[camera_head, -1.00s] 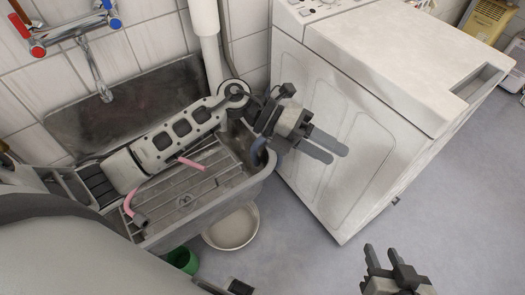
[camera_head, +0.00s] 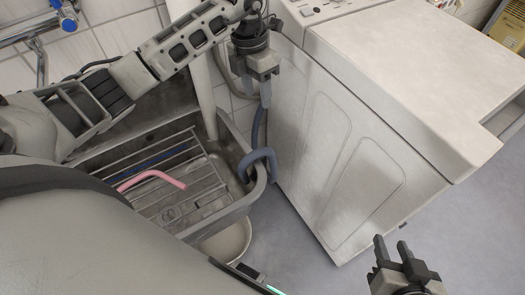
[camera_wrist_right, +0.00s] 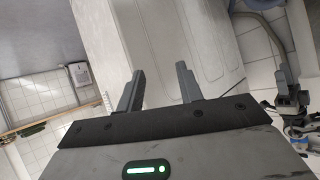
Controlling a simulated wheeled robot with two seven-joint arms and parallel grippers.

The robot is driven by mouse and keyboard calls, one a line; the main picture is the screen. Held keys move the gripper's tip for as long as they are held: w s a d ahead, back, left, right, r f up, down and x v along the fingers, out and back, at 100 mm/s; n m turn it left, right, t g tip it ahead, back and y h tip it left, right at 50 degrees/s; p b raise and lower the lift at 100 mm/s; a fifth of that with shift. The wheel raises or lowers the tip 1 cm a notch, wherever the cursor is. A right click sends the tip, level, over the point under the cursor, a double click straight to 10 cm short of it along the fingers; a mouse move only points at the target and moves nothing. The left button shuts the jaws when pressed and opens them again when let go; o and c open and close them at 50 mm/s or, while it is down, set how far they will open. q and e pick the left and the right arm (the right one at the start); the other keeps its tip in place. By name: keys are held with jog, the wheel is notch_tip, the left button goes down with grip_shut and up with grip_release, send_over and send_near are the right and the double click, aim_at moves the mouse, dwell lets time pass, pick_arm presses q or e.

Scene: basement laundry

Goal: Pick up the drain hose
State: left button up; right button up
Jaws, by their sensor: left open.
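The drain hose (camera_head: 258,158) is blue-grey and hooks over the right rim of the sink, beside the white washing machine. A length of it rises behind the rim towards my left gripper. My left gripper (camera_head: 265,92) points down just above this length, with its fingers seen nearly edge-on. It is open, and I cannot tell whether the hose lies between its fingers. My right gripper (camera_head: 391,246) is open and empty, low in front of the machine. Its two spread fingers also show in the right wrist view (camera_wrist_right: 158,88).
The sink (camera_head: 222,218) has a metal rack and a pink hose (camera_head: 152,178) in it. A pale basin (camera_head: 228,241) stands below. The washing machine (camera_head: 340,150) fills the right side. The floor in front of it is clear.

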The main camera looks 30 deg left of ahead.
pick_arm(q)
notch_tip(320, 180, down, 3)
jog(key=b, duration=0.8)
send_near(265, 155)
notch_tip(265, 155, down, 6)
jog(key=w, duration=0.2)
jog(key=shift+s+a+f, duration=0.1)
jog(key=shift+s+f, duration=0.1)
jog(key=shift+f, duration=0.5)
jog(key=f, duration=0.3)
jog(key=s+d+f+b, duration=0.1)
jog(key=shift+f, duration=0.35)
pick_arm(e)
notch_tip(265, 155, down, 9)
jog(key=w+a+y, duration=0.1)
jog(key=a, duration=0.1)
jog(key=shift+w+g, duration=0.2)
jog(key=shift+g, duration=0.2)
jog(key=shift+r, duration=0.1)
pick_arm(q)
grip_shut()
